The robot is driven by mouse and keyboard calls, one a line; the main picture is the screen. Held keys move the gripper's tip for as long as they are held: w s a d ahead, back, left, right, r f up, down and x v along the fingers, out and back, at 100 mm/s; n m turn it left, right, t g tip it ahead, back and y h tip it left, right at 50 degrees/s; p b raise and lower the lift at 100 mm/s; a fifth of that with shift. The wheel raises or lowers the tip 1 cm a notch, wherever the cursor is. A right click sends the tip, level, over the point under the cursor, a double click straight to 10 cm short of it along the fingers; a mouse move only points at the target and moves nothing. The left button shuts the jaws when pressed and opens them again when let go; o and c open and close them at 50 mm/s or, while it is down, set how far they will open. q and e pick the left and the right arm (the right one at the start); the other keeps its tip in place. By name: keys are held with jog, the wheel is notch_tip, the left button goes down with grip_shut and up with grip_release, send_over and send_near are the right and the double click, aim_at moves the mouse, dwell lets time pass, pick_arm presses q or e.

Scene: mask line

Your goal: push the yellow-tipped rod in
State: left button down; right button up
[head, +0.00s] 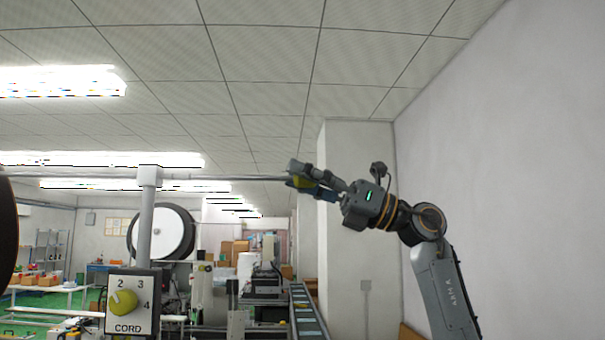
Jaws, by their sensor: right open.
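A thin grey horizontal rod (245,178) runs across the head view from the left edge, passing the top of a grey post (147,205). Its yellow tip (299,182) is at the right end. My right gripper (300,176) comes in from the right, its fingers pointing left and open. The fingers overlap the yellow tip in the picture and partly hide it. I cannot tell whether they touch it. My left gripper is not in view.
A panel marked CORD with a yellow knob (123,302) hangs on the post. A large white roll (163,232) stands behind it. A conveyor (307,312) runs below the right gripper. A white wall pillar (358,255) and wall are at right.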

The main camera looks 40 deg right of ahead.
aim_at(246, 178)
grip_shut()
jog(key=w+a, duration=0.6)
jog(key=a, duration=0.1)
jog(key=shift+s+d, duration=0.1)
jog(key=shift+c, duration=0.6)
grip_release()
jog(key=shift+o, duration=0.6)
jog(key=shift+w+a, duration=0.25)
